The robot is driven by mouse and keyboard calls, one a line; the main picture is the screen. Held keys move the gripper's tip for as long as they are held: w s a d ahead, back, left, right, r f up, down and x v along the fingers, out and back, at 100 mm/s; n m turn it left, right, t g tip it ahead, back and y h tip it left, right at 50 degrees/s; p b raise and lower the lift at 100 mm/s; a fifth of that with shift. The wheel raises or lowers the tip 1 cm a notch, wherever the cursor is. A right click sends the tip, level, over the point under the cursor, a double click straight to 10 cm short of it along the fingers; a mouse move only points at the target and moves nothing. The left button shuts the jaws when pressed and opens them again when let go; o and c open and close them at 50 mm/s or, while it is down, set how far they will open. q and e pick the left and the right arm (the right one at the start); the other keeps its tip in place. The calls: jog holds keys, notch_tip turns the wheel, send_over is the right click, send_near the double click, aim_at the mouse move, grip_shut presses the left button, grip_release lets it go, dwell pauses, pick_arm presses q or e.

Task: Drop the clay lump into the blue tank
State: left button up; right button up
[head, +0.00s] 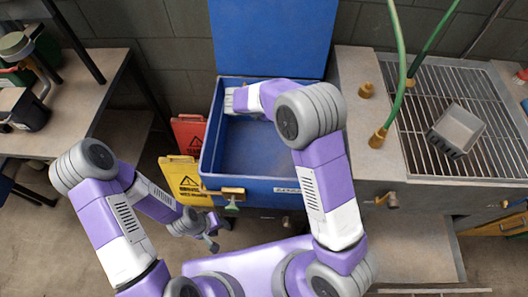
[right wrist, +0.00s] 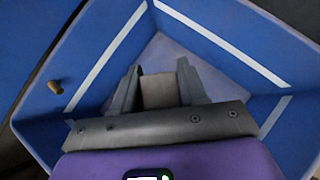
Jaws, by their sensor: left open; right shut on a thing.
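The blue tank (head: 250,187) stands open in the middle of the head view, its lid (head: 270,40) raised at the back. My right arm reaches over it, with the wrist near its back left corner; its fingers are hidden in that view. In the right wrist view, my right gripper (right wrist: 160,88) is shut on the clay lump (right wrist: 159,93), a brownish-grey piece between the fingers. The lump is above the tank's floor, inside the outline of its blue walls. My left gripper (head: 211,240) is open and empty, low in front of the tank.
A grey hollow brick (head: 458,128) lies on a metal grate (head: 415,125) at the right. Brass fittings with green hoses (head: 400,70) stand beside the grate. Yellow (head: 181,180) and red (head: 187,132) warning signs stand left of the tank. A workbench (head: 85,75) is at the far left.

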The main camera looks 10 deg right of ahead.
jog(key=shift+f+b, duration=1.3)
jog(key=shift+f, duration=0.65)
pick_arm(q)
notch_tip(320, 180, down, 3)
jog(key=shift+f, duration=0.15)
pick_arm(e)
jog(key=shift+r, duration=0.1)
jog(key=o, duration=1.2)
pick_arm(q)
notch_tip(320, 180, up, 2)
jog(key=shift+r+p, duration=0.2)
jog(key=shift+p, duration=1.05)
pick_arm(e)
jog(key=v, duration=0.7)
jog(key=shift+a+r, duration=0.15)
jog(key=shift+a, duration=0.1)
pick_arm(q)
jog(key=shift+s, duration=0.1)
pick_arm(e)
jog(key=shift+s, duration=0.2)
